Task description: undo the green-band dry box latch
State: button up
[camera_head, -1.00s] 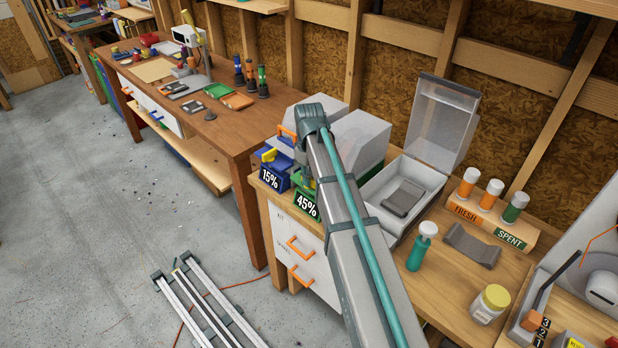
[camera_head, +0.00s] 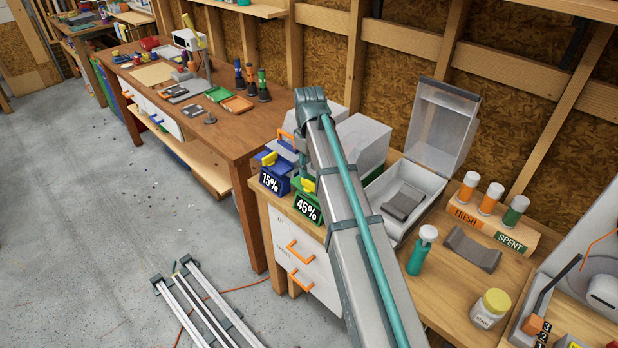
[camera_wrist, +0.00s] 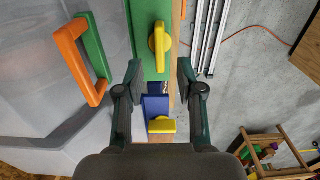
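My gripper (camera_wrist: 158,70) is open and empty.
An orange handle (camera_wrist: 80,62) is left of the gripper. An open clear-lidded box (camera_head: 405,195) and a teal bottle (camera_head: 421,250) stand right.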

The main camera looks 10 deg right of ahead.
aim_at(309, 181)
notch_tip(309, 181, up, 6)
jog(key=shift+r, duration=0.15)
dwell(0.4)
jog(key=s+a+f+m+g, duration=0.1)
jog(key=s+f, duration=0.5)
jog(key=f, duration=0.6)
jog(key=s+f+m+g+h, duration=0.15)
jog(key=s+f, duration=0.45)
jog(key=f, duration=0.6)
jog(key=s+a+f+g, duration=0.1)
jog(key=s+f, duration=0.5)
jog(key=f, duration=0.6)
jog(key=s+f+m+g+b, duration=0.1)
jog(key=s+f, duration=0.6)
jog(key=s, duration=0.4)
jog(key=s+d+f+m+g+y+b, duration=0.1)
jog(key=s+f+m, duration=0.1)
jog(key=s+f, duration=0.5)
jog(key=s+d+f+m+g+b, duration=0.1)
jog(key=s+f, duration=0.6)
jog(key=s, duration=0.7)
jog(key=shift+s+f, duration=0.2)
jog(key=shift+s, duration=0.1)
